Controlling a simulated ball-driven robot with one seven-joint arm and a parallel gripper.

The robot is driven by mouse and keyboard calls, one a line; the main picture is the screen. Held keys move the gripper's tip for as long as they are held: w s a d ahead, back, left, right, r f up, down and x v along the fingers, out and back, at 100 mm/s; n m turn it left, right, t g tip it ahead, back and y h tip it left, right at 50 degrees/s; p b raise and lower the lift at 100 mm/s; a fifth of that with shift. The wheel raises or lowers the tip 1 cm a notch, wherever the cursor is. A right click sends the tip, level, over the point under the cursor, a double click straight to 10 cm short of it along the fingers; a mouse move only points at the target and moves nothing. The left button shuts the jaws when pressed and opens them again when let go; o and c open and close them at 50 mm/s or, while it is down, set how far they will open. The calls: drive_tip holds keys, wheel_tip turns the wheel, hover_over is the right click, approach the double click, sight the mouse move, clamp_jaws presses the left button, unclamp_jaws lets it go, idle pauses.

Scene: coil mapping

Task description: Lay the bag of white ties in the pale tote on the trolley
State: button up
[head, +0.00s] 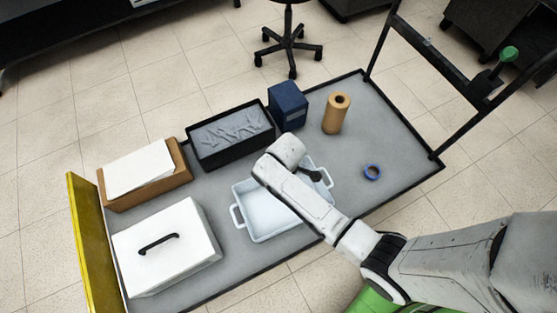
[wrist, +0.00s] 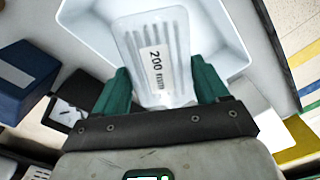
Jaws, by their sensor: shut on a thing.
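The bag of white ties (wrist: 157,45) is a clear packet with a "200 mm" label. In the wrist view my gripper (wrist: 158,78) is shut on the near end of it, between two green fingers. The pale tote (head: 262,227) is a white, open tray with side handles on the trolley (head: 400,130). It also shows in the wrist view (wrist: 85,22), behind the bag. The bag overlaps the tote there; I cannot tell its height or whether it touches. In the head view my arm covers the tote's right part, and I cannot make out the bag.
Behind the tote are a black bin (head: 232,150) and a dark blue box (head: 288,103). A white lidded box (head: 190,245) and a brown box (head: 160,190) are left. The trolley's right end has free room.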

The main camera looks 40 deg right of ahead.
drive_tip(key=s+d+f+n+b, duration=0.4)
drive_tip(key=f+n+b, duration=0.2)
drive_tip(key=f, duration=0.1)
drive_tip(key=b, duration=0.6)
hover_over(264, 212)
drive_tip(key=f, duration=0.9)
drive_tip(key=shift+d+f, duration=0.15)
drive_tip(key=shift+d, duration=0.25)
drive_tip(key=shift+w+a+f+b, duration=0.15)
drive_tip(key=shift+f+b, duration=0.25)
drive_tip(key=shift+f, duration=0.55)
drive_tip(key=shift+s+a+f+b, duration=0.15)
drive_tip(key=shift+f+b, duration=0.2)
drive_tip(key=shift+f, duration=0.55)
drive_tip(key=shift+f, duration=0.1)
drive_tip(key=o, duration=1.1)
drive_tip(key=shift+c, duration=0.2)
